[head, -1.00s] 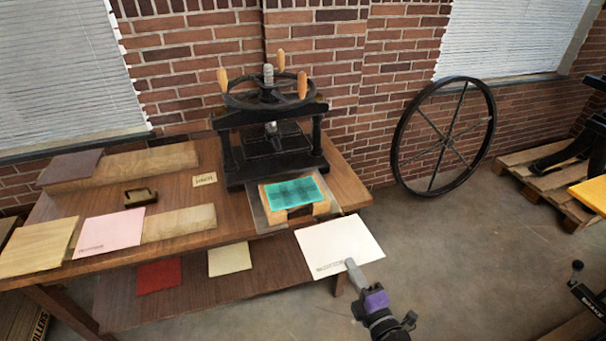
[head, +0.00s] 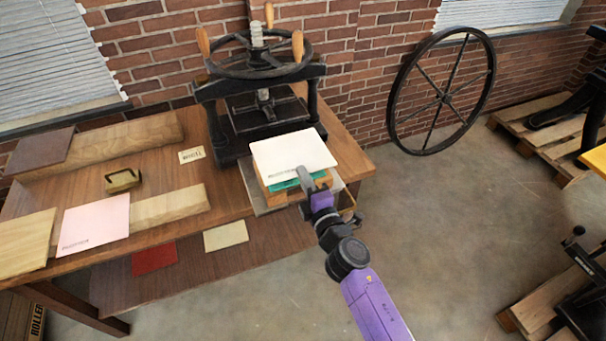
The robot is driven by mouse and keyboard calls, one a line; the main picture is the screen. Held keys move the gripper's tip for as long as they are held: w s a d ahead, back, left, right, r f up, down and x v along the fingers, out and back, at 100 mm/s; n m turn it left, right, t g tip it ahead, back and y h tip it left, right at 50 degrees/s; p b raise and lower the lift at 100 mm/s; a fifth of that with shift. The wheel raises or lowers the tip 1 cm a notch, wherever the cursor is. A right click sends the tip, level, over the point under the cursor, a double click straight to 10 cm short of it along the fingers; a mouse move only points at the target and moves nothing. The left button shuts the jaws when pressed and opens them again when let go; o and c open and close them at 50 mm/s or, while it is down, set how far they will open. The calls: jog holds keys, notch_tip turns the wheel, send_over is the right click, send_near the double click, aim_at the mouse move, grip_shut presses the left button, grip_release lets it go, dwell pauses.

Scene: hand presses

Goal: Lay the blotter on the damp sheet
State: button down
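The blotter (head: 290,152) is a white sheet with small dark print along its near edge. My gripper (head: 304,177) is shut on its near edge and holds it over the teal damp sheet (head: 286,185). Only a near strip of the damp sheet shows; the blotter hides the rest. The damp sheet lies on a wooden block on the press's metal plate (head: 262,202). I cannot tell whether the blotter touches the damp sheet.
The black hand press (head: 215,124) with its handwheel (head: 259,58) stands just behind the blotter. A pink sheet (head: 95,224), a brass-coloured frame (head: 122,181) and boards lie on the table to the left. A large spoked wheel (head: 401,112) leans on the wall.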

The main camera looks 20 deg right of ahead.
jog(key=shift+f+b, duration=2.7)
jog(key=shift+f, duration=0.25)
jog(key=shift+f, duration=0.1)
jog(key=c, duration=2.1)
grip_release()
jog(key=o, duration=0.7)
jog(key=shift+s, duration=0.1)
jog(key=s, duration=0.6)
jog(key=shift+s, duration=0.15)
